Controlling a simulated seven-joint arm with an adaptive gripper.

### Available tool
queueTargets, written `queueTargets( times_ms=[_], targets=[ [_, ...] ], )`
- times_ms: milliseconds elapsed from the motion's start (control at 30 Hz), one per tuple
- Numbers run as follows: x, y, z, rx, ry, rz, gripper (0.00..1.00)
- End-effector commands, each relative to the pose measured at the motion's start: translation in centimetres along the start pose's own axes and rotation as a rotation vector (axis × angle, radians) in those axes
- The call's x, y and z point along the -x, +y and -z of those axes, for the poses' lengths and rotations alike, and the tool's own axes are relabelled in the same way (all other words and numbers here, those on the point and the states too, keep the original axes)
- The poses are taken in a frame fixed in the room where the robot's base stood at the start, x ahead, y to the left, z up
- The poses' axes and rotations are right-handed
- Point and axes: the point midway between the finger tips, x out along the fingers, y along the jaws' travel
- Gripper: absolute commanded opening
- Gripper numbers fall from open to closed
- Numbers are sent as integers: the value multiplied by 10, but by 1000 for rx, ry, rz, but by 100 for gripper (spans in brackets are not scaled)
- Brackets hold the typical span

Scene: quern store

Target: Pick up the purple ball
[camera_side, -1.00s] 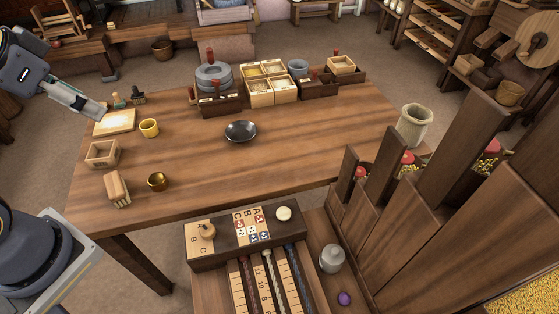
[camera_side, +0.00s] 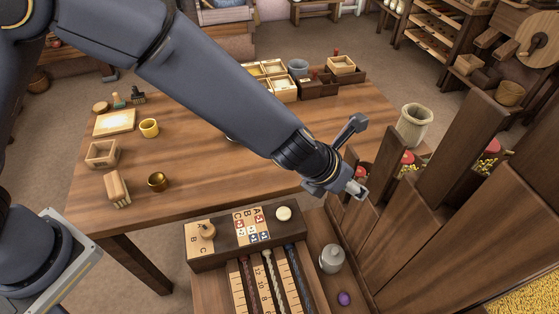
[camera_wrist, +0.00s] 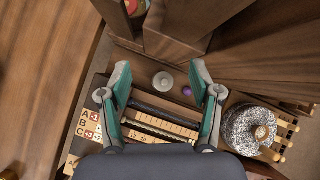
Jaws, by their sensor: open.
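The purple ball (camera_side: 344,298) lies at the bottom of the side view, on a wooden surface just in front of a grey lidded jar (camera_side: 331,258). In the wrist view the ball (camera_wrist: 187,91) shows between my fingers, closer to the right one, with the jar (camera_wrist: 163,80) to its left. My gripper (camera_wrist: 164,80) is open and empty, its two green-lined fingers spread wide. In the side view my gripper (camera_side: 358,188) is above and behind the ball, near the tall wooden dividers, and well apart from the ball. Its fingertips are hard to make out there.
Tall wooden dividers (camera_side: 385,235) rise right of the ball. A drawer with cords and numbered strips (camera_side: 268,280) lies to its left, below a lettered block tray (camera_side: 222,255). A speckled round stone (camera_wrist: 249,130) stands right in the wrist view. The table (camera_side: 215,195) is behind.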

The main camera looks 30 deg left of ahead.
Motion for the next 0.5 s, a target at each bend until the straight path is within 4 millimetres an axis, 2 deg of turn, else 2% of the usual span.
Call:
queueTargets(
  times_ms=[33,100,200,233,333,433,500],
  targets=[
    [-26,-26,43,-96,65,23,64],
    [-49,-52,95,-194,134,43,64],
    [-68,-70,156,-277,214,51,64],
    [-71,-72,170,-294,233,51,64],
    [-75,-78,199,-331,267,53,64],
    [-82,-84,206,-343,269,59,64],
    [-94,-84,210,-341,270,58,64]
  ],
)
